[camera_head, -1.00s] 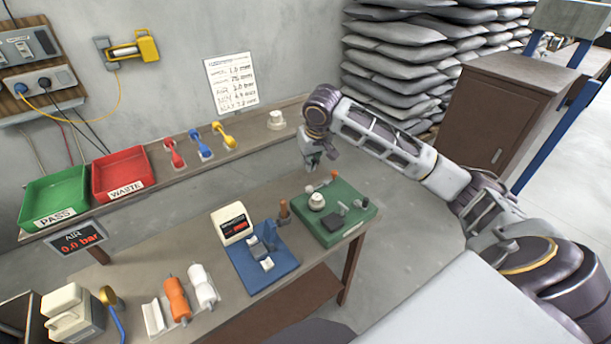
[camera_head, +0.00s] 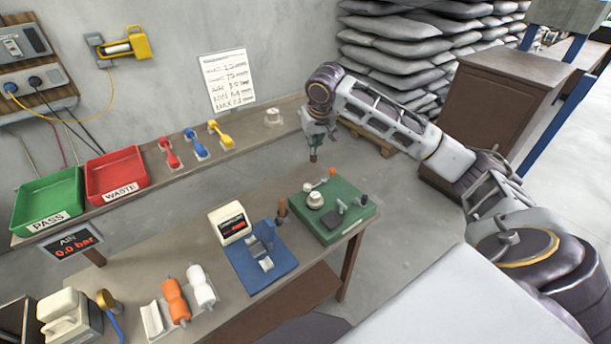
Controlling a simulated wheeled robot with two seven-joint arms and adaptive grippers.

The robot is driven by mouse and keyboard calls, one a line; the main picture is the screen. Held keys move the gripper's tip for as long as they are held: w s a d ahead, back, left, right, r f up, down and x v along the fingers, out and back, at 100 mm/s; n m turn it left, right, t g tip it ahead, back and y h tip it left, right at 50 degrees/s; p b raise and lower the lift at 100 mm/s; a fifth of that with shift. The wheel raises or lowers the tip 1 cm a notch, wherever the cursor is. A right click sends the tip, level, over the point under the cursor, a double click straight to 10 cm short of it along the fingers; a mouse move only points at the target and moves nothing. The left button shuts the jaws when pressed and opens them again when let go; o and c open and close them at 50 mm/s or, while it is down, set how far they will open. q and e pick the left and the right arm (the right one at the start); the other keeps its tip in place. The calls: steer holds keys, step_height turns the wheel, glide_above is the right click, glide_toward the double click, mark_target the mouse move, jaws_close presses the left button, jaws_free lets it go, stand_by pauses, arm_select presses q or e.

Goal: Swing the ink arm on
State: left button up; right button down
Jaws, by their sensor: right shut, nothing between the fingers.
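A green base (camera_head: 347,226) stands at the right end of the workbench. It carries a round white knob-like part (camera_head: 315,200), a thin arm with an orange-red end (camera_head: 332,171) that looks like the ink arm, and small dark parts (camera_head: 340,207). The orange-red end lies toward the back of the base. My right gripper (camera_head: 313,158) points down, shut and empty, above the back of the green base and apart from it. My left gripper is not in view.
A blue fixture (camera_head: 262,275) with a white display box (camera_head: 230,222) stands left of the green base. Orange (camera_head: 176,302) and white (camera_head: 201,288) spools lie further left. Green (camera_head: 48,202) and red (camera_head: 116,173) trays sit on the back shelf.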

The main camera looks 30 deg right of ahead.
steer(key=p+x, duration=0.2)
steer(key=x, duration=1.7)
steer(key=shift+f, duration=0.25)
steer(key=shift+d, duration=0.1)
steer(key=shift+w, duration=0.15)
